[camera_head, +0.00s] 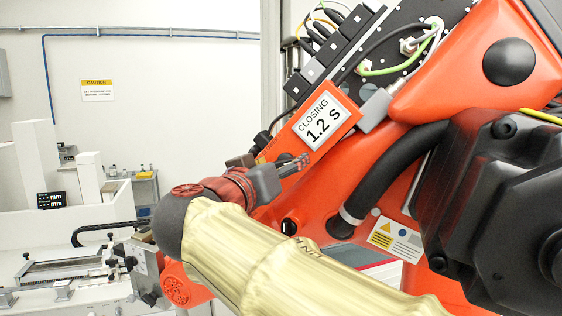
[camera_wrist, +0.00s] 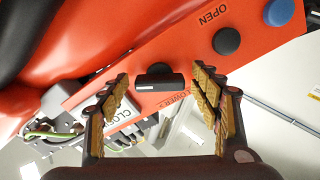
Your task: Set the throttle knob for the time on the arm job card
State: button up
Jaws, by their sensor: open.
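My gripper (camera_wrist: 161,88) is open, with a ribbed tan finger on each side of the knob and gaps between; contact is not visible. In the head view my gripper (camera_head: 292,166) reaches the orange arm's side just below the job card (camera_head: 323,121), which reads "CLOSING 1.2 S". The card shows partly in the wrist view (camera_wrist: 123,113). The knob cannot be made out in the head view.
A black button (camera_wrist: 226,41) and a blue button (camera_wrist: 278,12) sit by the word "OPEN" right of the knob. Lettering below the knob is partly hidden. Cables and a grey connector (camera_head: 376,110) lie near the card. A black hose (camera_head: 395,170) runs to the right.

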jog(key=shift+w, duration=0.1)
jog(key=shift+c, duration=0.9)
jog(key=c, duration=1)
